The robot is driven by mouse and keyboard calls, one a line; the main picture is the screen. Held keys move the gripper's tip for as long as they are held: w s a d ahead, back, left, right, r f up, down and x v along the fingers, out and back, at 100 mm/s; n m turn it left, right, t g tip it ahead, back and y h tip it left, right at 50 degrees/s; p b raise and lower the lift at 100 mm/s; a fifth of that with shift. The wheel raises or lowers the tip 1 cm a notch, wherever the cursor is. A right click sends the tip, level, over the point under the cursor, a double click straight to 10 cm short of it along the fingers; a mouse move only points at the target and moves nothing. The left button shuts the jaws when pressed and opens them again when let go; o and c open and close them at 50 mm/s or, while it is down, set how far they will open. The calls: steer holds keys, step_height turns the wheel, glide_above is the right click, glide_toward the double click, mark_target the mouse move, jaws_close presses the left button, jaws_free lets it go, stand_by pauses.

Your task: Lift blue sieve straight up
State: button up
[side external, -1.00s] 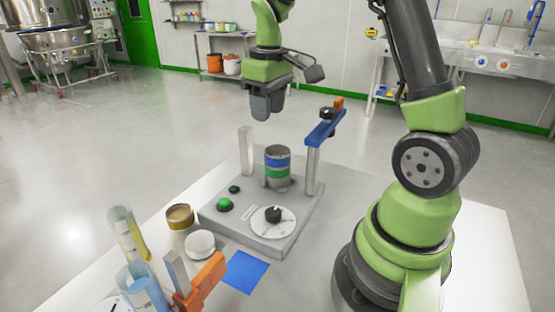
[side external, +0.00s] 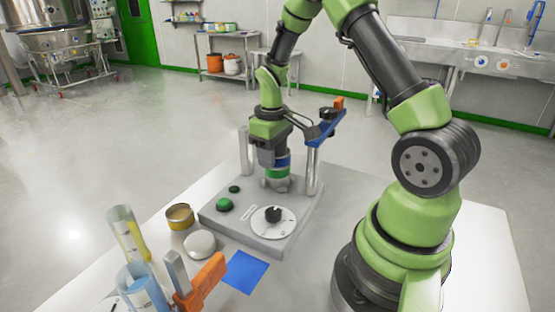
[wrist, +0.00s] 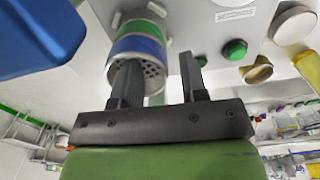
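The blue sieve (side external: 284,161) is the blue-banded upper ring of an upright stack on the grey base unit (side external: 228,222). The green ring (side external: 277,174) is directly below it. In the wrist view the blue band (wrist: 138,46) shows with a perforated face towards me. My gripper (side external: 270,163) is low at the stack and hides part of it in the side view. In the wrist view my gripper (wrist: 162,75) is open. One finger overlaps the stack; the other stands to its right with a gap. Contact of the overlapping finger cannot be told.
A blue clamp arm (side external: 326,129) on a post stands close right of the stack. Another grey post (side external: 244,150) stands at its left. A green button (side external: 224,204) and dial (side external: 273,217) are in front. A tan jar (side external: 180,216) and cylinders (side external: 127,232) stand front left.

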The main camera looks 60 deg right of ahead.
jaws_close()
step_height(320, 180, up, 13)
stand_by(1.1)
